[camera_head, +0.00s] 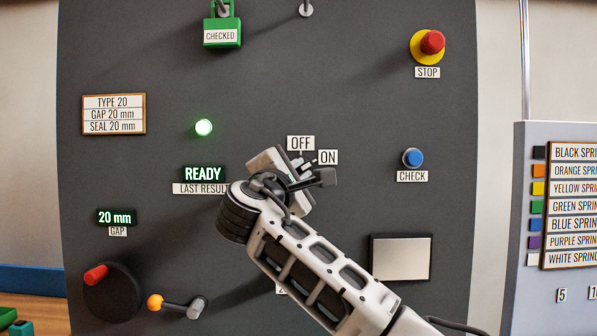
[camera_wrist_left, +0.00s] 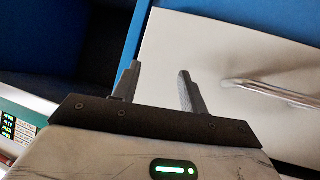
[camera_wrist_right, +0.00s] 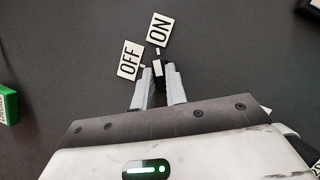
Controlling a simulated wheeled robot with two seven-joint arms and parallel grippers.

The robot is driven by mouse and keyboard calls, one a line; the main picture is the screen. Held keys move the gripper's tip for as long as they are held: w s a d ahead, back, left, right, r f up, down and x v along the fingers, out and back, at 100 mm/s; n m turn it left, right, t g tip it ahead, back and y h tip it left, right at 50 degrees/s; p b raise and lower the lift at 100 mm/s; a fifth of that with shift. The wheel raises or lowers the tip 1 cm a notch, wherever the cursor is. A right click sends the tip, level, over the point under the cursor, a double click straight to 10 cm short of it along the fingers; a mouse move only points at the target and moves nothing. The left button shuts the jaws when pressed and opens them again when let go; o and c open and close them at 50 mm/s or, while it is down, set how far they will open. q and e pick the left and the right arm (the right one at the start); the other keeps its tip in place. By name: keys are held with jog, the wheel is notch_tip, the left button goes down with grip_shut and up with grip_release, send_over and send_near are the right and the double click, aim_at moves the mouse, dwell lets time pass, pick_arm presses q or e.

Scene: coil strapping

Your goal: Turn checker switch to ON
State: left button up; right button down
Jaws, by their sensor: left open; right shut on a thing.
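The checker switch (camera_wrist_right: 158,68) is on the dark panel below its OFF label (camera_head: 300,143) and ON label (camera_head: 327,157). My right gripper (camera_head: 306,172) is at the switch, and its fingers are shut on it in the right wrist view (camera_wrist_right: 158,84). The fingers hide most of the switch, so I cannot tell exactly which label it points to. A display reads READY (camera_head: 203,174) above a LAST RESULT label. My left gripper (camera_wrist_left: 159,75) is open and empty in the left wrist view. It is not in the head view.
The panel (camera_head: 250,90) carries a lit green lamp (camera_head: 204,127), a blue CHECK button (camera_head: 413,157), a red STOP button (camera_head: 432,43) and a red-handled dial (camera_head: 96,275). A white surface with a metal handle (camera_wrist_left: 270,93) lies beyond my left gripper.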

pick_arm(q)
jog(key=shift+f, duration=0.1)
pick_arm(e)
jog(key=shift+m, duration=0.3)
jog(key=c, duration=1.4)
grip_release()
jog(key=shift+c, duration=0.2)
pick_arm(q)
jog(key=shift+s, duration=0.1)
pick_arm(e)
jog(key=shift+s+a+f, duration=0.1)
jog(key=shift+s+a, duration=0.05)
jog(key=shift+s, duration=0.15)
pick_arm(q)
jog(key=b, duration=0.2)
jog(key=f+b, duration=0.1)
jog(key=b, duration=0.1)
jog(key=shift+d+f+h, duration=0.15)
jog(key=shift+d+h, duration=0.15)
pick_arm(e)
jog(key=v, duration=1.5)
jog(key=shift+s+a, duration=0.15)
